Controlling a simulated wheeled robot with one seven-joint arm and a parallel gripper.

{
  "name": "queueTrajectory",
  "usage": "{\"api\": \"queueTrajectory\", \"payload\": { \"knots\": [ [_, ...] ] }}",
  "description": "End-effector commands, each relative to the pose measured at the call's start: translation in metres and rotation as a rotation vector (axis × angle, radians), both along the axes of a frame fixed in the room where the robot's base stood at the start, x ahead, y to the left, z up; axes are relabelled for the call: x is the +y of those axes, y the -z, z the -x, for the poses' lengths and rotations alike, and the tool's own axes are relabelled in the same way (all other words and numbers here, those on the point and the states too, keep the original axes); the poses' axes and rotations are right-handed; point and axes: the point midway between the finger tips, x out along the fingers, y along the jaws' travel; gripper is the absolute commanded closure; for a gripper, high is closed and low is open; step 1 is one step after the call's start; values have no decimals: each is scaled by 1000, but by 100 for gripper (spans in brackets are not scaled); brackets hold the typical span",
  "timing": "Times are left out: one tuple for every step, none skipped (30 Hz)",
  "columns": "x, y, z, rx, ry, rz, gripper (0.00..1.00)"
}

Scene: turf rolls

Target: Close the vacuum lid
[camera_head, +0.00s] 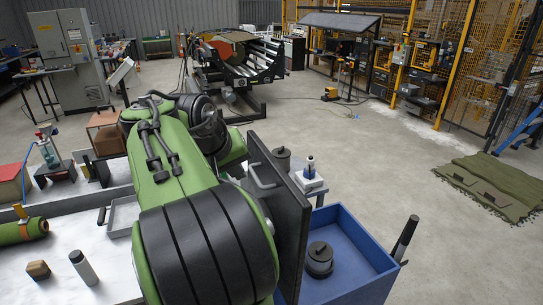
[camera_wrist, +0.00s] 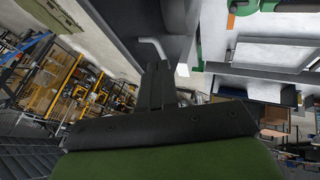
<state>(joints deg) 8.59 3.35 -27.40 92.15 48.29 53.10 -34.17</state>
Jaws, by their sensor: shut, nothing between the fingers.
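The vacuum lid (camera_head: 285,225) is a dark flat panel standing nearly upright at the left side of an open blue box (camera_head: 352,262). A light grey bar handle (camera_head: 262,178) is on its left face. My green and black arm covers part of the lid and hides my gripper in the head view. In the wrist view my gripper (camera_wrist: 157,70) is shut and empty, its fingers together. A pale bent bar, apparently the handle (camera_wrist: 153,46), shows just beyond the fingertips; I cannot tell whether they touch.
A black round weight-like object (camera_head: 319,258) sits inside the box. A dark lever (camera_head: 405,238) rises at its right edge. A white table (camera_head: 60,270) with a grey cylinder (camera_head: 83,266) and green roll (camera_head: 22,231) is left. Floor at right is clear up to a green turf pile (camera_head: 490,185).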

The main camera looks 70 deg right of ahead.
Motion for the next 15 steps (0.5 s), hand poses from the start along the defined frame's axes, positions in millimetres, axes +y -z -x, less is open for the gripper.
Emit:
{"api": "queueTrajectory", "payload": {
  "knots": [
    [-9, -17, 4, 19, 37, 18, 100],
    [-12, -19, 5, 24, 49, 24, 100],
    [-14, -18, 7, 29, 59, 29, 100],
    [-16, -16, 8, 31, 61, 30, 100],
    [-17, -12, 9, 31, 61, 30, 100],
    [-20, -6, 9, 31, 63, 29, 100],
    [-23, -1, 10, 32, 62, 29, 100],
    [-26, 5, 10, 32, 62, 29, 100],
    [-31, 13, 11, 31, 63, 29, 100],
    [-35, 19, 12, 33, 63, 28, 100],
    [-39, 24, 12, 33, 64, 27, 100],
    [-44, 32, 13, 32, 62, 27, 100],
    [-49, 37, 13, 32, 63, 28, 100],
    [-52, 42, 13, 33, 63, 27, 100],
    [-58, 49, 14, 31, 63, 27, 100]
  ]
}}
